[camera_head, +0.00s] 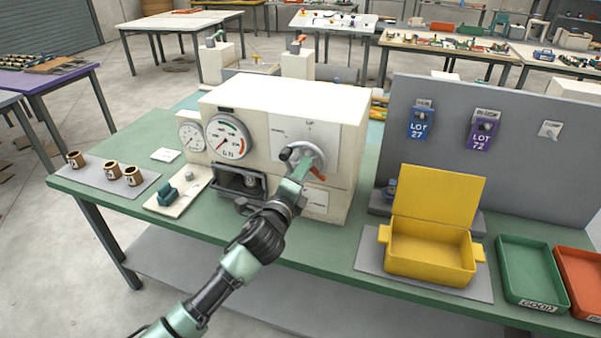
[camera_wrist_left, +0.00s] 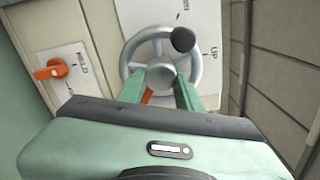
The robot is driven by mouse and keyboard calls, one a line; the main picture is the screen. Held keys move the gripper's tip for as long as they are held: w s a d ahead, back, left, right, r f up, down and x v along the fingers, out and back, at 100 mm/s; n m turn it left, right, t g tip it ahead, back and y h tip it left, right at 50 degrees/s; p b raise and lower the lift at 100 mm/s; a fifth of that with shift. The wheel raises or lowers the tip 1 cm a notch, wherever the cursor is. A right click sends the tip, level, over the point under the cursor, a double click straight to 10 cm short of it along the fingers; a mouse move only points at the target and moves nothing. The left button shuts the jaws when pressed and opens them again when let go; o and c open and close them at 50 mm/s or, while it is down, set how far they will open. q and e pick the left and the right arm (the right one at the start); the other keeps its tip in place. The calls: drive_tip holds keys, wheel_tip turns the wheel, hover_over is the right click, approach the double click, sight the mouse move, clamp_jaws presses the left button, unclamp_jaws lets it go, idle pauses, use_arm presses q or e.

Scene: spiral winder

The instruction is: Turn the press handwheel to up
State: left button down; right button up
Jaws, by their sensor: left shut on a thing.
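The press handwheel (camera_head: 321,157) is a grey spoked wheel on the white front panel of the press (camera_head: 270,97). A black knob (camera_head: 286,154) sits at the left of its rim, and "UP" is printed above the wheel. My left gripper (camera_head: 298,172) reaches in from below and is shut on the handwheel, covering part of it. In the left wrist view the two green fingers (camera_wrist_left: 160,82) lie on either side of the handwheel's hub (camera_wrist_left: 160,72). An orange-red part shows below the hub between them. My right gripper is not in view.
An orange lever (camera_wrist_left: 50,69) on a "HOLD" plate is beside the wheel in the left wrist view. Two round gauges (camera_head: 229,137) are left on the press. A yellow box (camera_head: 430,262) with its lid open and a green tray (camera_head: 530,270) stand to the right.

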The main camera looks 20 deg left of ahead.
use_arm(q)
drive_tip(key=shift+a+r+n+p, duration=0.15)
drive_tip(key=shift+n+p, duration=0.95)
drive_tip(key=shift+n, duration=5.25)
drive_tip(key=shift+a+r+n+p, duration=0.1)
drive_tip(key=shift+n+p, duration=1)
drive_tip(key=shift+n, duration=5.25)
drive_tip(key=c, duration=1)
unclamp_jaws()
drive_tip(key=shift+o, duration=0.2)
drive_tip(key=shift+s, duration=0.15)
